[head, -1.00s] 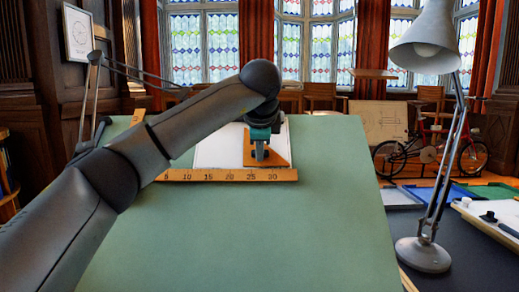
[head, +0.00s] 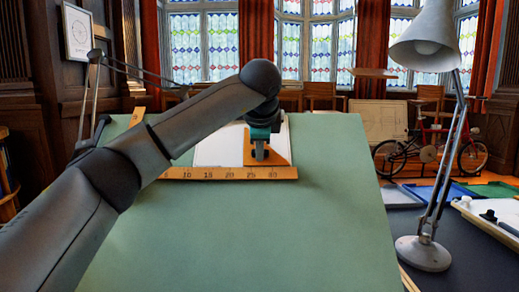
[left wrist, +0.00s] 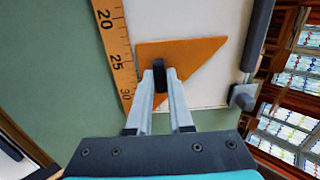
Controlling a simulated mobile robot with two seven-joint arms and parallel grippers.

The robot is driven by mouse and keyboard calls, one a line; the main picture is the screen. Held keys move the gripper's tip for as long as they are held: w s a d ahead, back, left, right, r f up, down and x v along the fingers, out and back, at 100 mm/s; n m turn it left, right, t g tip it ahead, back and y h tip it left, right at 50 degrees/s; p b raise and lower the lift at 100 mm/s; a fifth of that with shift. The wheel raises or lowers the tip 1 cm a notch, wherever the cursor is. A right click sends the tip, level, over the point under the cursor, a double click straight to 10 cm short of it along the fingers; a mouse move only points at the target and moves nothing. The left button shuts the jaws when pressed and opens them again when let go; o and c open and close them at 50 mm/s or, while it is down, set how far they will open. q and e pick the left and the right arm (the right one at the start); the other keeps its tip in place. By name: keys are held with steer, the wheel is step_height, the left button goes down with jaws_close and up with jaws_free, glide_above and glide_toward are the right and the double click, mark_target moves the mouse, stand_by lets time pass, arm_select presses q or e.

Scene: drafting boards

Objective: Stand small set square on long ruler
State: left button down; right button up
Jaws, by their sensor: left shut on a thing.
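The small set square (head: 280,158) is an orange triangle lying on white paper on the sloping green board. It also shows in the left wrist view (left wrist: 196,52). The long ruler (head: 230,174) is yellow-orange with dark numbers and runs along the paper's lower edge. In the left wrist view the ruler (left wrist: 115,50) runs beside the set square's straight edge, very close; I cannot tell whether they touch along its length. My left gripper (head: 259,153) is shut on the set square's dark knob (left wrist: 160,70). Its two pale fingers hide part of the set square. My right gripper is not in view.
The white paper (head: 215,148) lies above the ruler. A second ruler arm (head: 138,117) rises at the board's left. The green board (head: 240,230) is clear below the ruler. A grey desk lamp (head: 424,252) stands on the dark table at right, near a blue tray (head: 425,194).

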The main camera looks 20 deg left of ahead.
arm_select(q)
steer(key=shift+s+d+f+b, duration=0.1)
steer(key=shift+s+f+b, duration=0.05)
steer(key=shift+b, duration=0.2)
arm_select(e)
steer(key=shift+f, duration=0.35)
arm_select(q)
steer(key=c, duration=0.7)
jaws_free()
steer(key=shift+c, duration=0.2)
steer(key=p+v, duration=0.3)
steer(key=v, duration=1.2)
steer(key=shift+s, duration=0.2)
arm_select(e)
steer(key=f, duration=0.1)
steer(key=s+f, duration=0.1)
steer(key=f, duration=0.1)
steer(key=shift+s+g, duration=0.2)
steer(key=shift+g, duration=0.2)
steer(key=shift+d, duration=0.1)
